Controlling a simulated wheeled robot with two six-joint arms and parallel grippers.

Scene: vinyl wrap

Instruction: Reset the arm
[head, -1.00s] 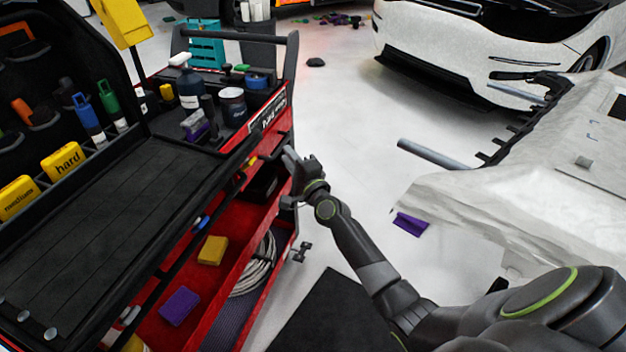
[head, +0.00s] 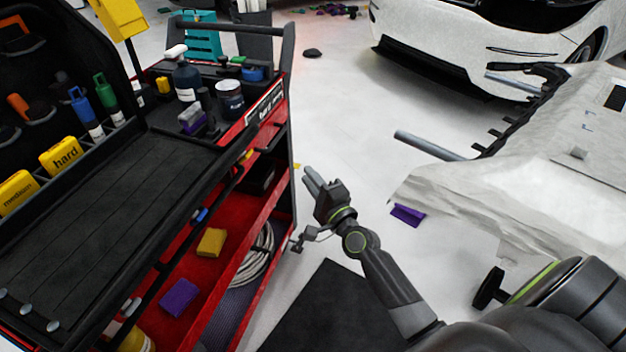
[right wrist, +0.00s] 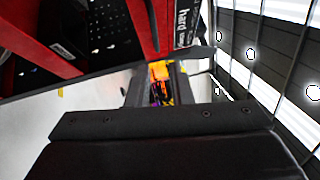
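My right arm reaches up from the lower right in the head view. Its gripper (head: 311,180) is over the white floor, just right of the red tool cart (head: 262,215), and appears clear of it. In the right wrist view the two dark fingers (right wrist: 158,85) stand apart with a gap between them. Orange and yellow colours show through the gap, seemingly from the background, and nothing appears held. My left gripper is in neither view.
The cart carries bottles, a jar (head: 230,98) and a yellow block (head: 212,242). A white panel (head: 500,190) lies at the right, with a purple piece (head: 408,214) on the floor near it. A white car (head: 450,45) stands behind. The floor between cart and panel is mostly free.

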